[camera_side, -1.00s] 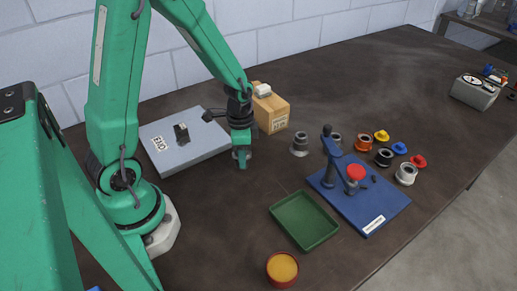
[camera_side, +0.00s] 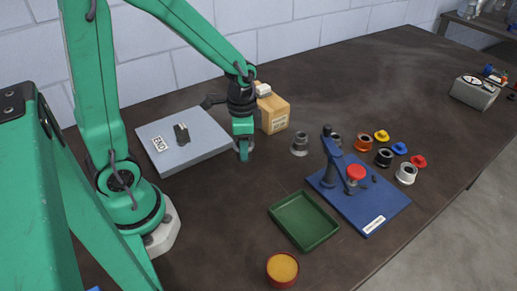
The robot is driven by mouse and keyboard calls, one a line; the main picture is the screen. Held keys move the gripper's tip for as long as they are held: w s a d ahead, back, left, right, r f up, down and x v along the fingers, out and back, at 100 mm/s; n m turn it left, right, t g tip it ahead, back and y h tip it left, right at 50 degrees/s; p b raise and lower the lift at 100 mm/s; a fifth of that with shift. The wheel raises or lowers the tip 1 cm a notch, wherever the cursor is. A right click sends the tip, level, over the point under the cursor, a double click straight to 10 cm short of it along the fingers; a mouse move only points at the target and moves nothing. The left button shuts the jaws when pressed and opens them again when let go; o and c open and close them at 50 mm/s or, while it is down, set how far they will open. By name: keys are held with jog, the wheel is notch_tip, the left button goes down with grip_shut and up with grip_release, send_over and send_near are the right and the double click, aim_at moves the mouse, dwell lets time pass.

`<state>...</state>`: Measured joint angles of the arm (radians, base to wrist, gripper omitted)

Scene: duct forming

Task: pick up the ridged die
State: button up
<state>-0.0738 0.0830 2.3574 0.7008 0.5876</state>
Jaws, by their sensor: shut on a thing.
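My gripper (camera_side: 243,153) points down over the dark bench, just right of the grey plate. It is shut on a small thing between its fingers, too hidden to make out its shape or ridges. A grey stepped die (camera_side: 300,144) stands upright on the bench to the right, apart from my gripper. An orange die (camera_side: 364,143), a black die (camera_side: 384,157) and a white die (camera_side: 406,173) stand in a row farther right. Another grey one (camera_side: 336,139) is partly hidden behind the blue press. I cannot tell which one is ridged.
The grey plate (camera_side: 205,135) carries a dark block (camera_side: 181,132). A wooden box (camera_side: 275,115) stands close behind my gripper. A blue-based press (camera_side: 378,205), a green tray (camera_side: 304,220) and an orange-filled bowl (camera_side: 282,269) are toward the front. Bench left of the tray is clear.

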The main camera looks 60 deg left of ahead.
jog(key=s+d+r, duration=0.3)
jog(key=d+r, duration=0.2)
jog(key=d, duration=0.2)
jog(key=shift+d, duration=0.3)
jog(key=shift+d, duration=0.1)
dwell(0.4)
